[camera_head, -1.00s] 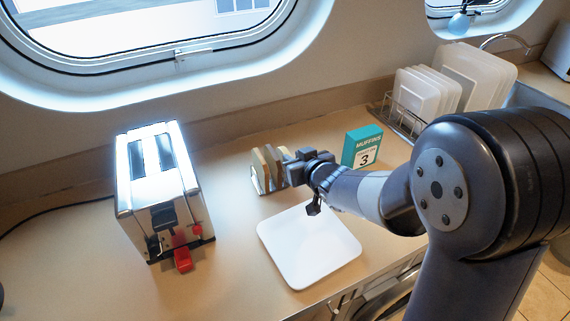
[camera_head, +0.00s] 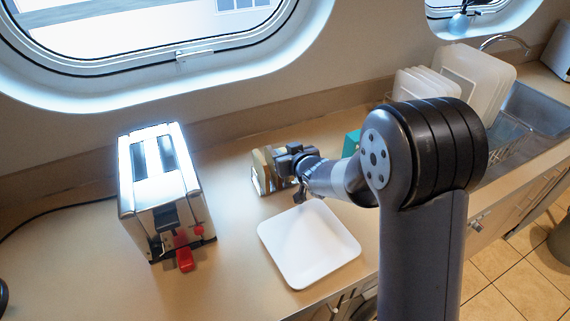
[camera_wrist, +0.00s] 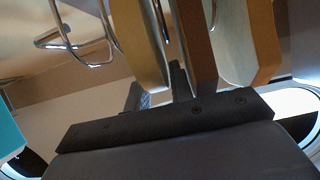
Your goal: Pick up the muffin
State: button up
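No round muffin shows plainly; the light brown slices (camera_head: 262,170) stand upright in a small wire rack at the middle of the counter. My gripper (camera_head: 297,184) is at the right side of these slices, above the back edge of the white plate. In the wrist view, my gripper (camera_wrist: 158,88) has its dark fingers close among the slices (camera_wrist: 200,50), with a slice end at or between them. I cannot tell whether the fingers touch or grip it. A teal box (camera_head: 351,143) stands behind my arm and is mostly hidden.
A white square plate (camera_head: 308,245) lies empty in front of the rack. A shiny toaster (camera_head: 160,195) with a red lever stands at the left. A dish rack with white plates (camera_head: 425,85) and a sink (camera_head: 535,108) are at the back right. The counter between toaster and rack is clear.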

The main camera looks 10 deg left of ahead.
jog(key=shift+c, duration=0.2)
grip_shut()
notch_tip(320, 180, up, 10)
jog(key=p, duration=0.3)
notch_tip(320, 180, up, 9)
jog(key=p, duration=0.8)
jog(key=shift+f, duration=0.2)
